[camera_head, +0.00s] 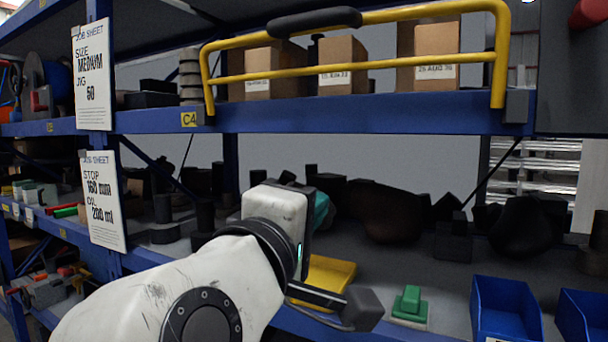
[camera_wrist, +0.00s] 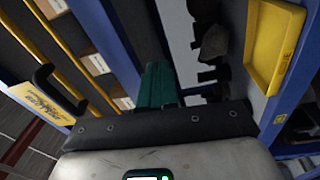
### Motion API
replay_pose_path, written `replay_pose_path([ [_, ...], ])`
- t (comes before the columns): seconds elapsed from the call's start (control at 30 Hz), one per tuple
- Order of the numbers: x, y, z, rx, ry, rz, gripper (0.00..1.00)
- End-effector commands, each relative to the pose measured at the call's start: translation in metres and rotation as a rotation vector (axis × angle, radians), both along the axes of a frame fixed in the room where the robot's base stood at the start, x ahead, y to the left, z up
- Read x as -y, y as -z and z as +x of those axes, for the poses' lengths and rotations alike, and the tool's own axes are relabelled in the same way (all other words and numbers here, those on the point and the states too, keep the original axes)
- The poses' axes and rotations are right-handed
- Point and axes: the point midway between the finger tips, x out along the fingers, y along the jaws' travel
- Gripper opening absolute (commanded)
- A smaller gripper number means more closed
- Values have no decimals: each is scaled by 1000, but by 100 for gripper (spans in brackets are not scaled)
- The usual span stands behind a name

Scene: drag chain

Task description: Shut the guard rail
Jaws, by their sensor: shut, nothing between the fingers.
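The yellow guard rail (camera_head: 350,74) stands in front of cardboard boxes at the upper shelf's front edge. Its black handle (camera_head: 314,22) is on the top bar. In the wrist view the rail (camera_wrist: 63,45) and handle (camera_wrist: 42,76) show at the left. My gripper (camera_wrist: 158,72) has teal fingers, shut and empty, pointing away from the wrist camera and apart from the rail. In the head view my gripper (camera_head: 321,208) is mostly hidden behind my white wrist, below the upper shelf beam. I cannot tell whether the rail is latched.
The blue upper beam (camera_head: 350,114) runs above my wrist. A yellow tray (camera_head: 329,277), a green block (camera_head: 409,303) and blue bins (camera_head: 505,308) sit on the lower shelf. Dark parts (camera_head: 395,212) fill its back. Job sheets (camera_head: 92,75) hang at the left.

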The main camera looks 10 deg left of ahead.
Motion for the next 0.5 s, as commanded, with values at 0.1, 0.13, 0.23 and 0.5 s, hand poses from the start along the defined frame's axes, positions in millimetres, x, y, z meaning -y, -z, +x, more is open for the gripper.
replay_pose_path([
  [0.1, -33, -71, -38, 105, 10, -82, 0],
  [0.13, -38, -86, -47, 124, 17, -101, 0],
  [0.23, -49, -127, -74, 174, 42, -152, 0],
  [0.5, -54, -170, -99, 219, 78, -205, 0],
])
